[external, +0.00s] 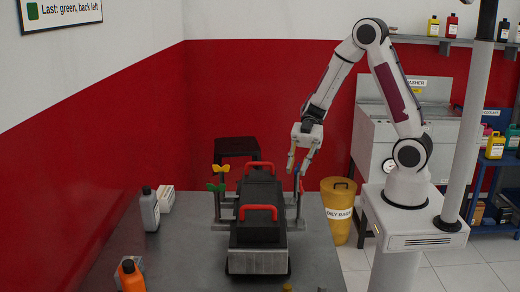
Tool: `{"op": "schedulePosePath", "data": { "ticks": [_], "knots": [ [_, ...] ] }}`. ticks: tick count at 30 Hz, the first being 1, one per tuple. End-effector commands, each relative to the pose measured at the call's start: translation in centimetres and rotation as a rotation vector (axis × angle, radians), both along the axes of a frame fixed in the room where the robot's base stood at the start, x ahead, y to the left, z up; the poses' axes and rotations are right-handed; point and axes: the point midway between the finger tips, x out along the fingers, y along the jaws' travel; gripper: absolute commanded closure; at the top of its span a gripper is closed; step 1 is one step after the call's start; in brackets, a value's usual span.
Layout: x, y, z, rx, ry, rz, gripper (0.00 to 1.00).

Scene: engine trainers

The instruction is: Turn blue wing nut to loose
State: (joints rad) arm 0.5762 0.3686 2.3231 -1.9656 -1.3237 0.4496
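A black engine trainer (262,215) with two red handles stands on the grey bench. Posts rise on both sides of it. On the left posts are a yellow wing nut (221,169) and a green wing nut (215,187). A small blue part, which looks like the blue wing nut (296,172), tops the far right post, just below my gripper. A small red part (301,186) shows nearer on the right side. My gripper (299,171) points down with its fingers apart, over the right posts. Whether the fingers straddle or touch the blue nut I cannot tell.
A grey bottle (149,209) and a white box (165,198) stand on the bench at left. A yellow oily-rags bin (338,210) stands right of the bench. A wall sign (60,12) reads "Last: green, back left".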

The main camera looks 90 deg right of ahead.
Motion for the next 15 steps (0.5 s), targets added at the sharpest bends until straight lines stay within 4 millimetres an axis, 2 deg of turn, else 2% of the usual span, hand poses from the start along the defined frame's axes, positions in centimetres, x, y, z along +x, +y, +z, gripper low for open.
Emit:
{"op": "schedulePosePath", "data": {
  "ticks": [3,5,6,15],
  "knots": [
    [-0.01,-0.01,-0.01,0.000,0.000,0.000,0.82],
    [-0.01,-0.01,-0.01,0.000,0.000,0.000,0.97],
    [-0.01,-0.01,-0.01,0.000,0.000,0.000,1.00],
    [0.00,-0.01,-0.02,0.000,0.000,0.012,1.00]
  ]
}}
